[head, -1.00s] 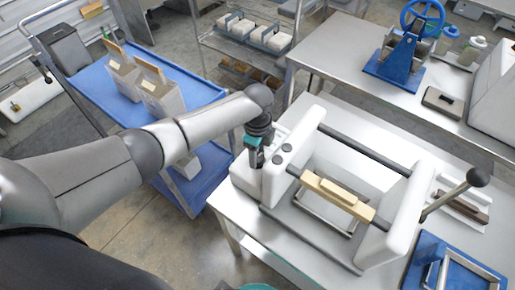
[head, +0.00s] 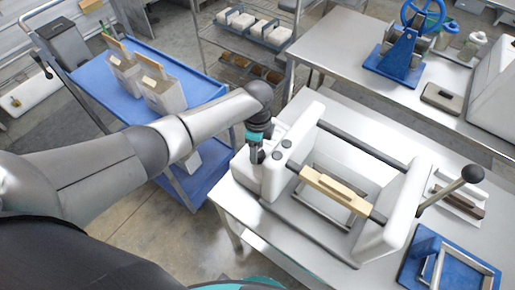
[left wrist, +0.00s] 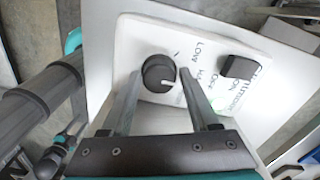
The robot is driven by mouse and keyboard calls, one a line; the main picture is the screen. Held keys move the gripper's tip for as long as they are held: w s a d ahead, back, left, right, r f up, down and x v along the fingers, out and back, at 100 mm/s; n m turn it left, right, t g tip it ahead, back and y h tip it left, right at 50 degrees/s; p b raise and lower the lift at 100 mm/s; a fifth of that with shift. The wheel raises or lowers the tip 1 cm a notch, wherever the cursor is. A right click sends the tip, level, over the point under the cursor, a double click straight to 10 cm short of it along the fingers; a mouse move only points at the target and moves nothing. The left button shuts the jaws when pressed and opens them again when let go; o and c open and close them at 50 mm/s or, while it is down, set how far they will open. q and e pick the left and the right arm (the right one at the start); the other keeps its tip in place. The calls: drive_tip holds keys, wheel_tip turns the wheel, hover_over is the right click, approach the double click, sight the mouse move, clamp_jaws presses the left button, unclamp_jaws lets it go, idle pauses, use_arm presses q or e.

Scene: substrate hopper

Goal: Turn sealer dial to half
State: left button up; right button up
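The sealer (head: 400,205) stands on the metal table, with a white body and dark bars. Its dial (left wrist: 158,73) is a round black knob with a short white pointer line, seen in the left wrist view. The pointer aims right and slightly down. The printed label "Low" shows to the right of the dial; other lettering is partly hidden by a finger. My left gripper (left wrist: 158,84) is open, with one finger on each side of the dial; I cannot tell whether they touch it. In the head view my left gripper (head: 256,150) is at the sealer's left end. My right gripper is not in view.
A black square knob (left wrist: 240,67) sits right of the dial. A wooden-faced bar (head: 335,188) lies across the sealer. A blue tray (head: 411,268) is at the lower right, near the lever (head: 472,174). A blue cart (head: 100,92) stands left; a second table (head: 340,50) stands behind.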

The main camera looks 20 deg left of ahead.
use_arm(q)
drive_tip(key=shift+o, duration=1.3)
wheel_tip(320, 180, up, 15)
drive_tip(key=shift+r, duration=0.15)
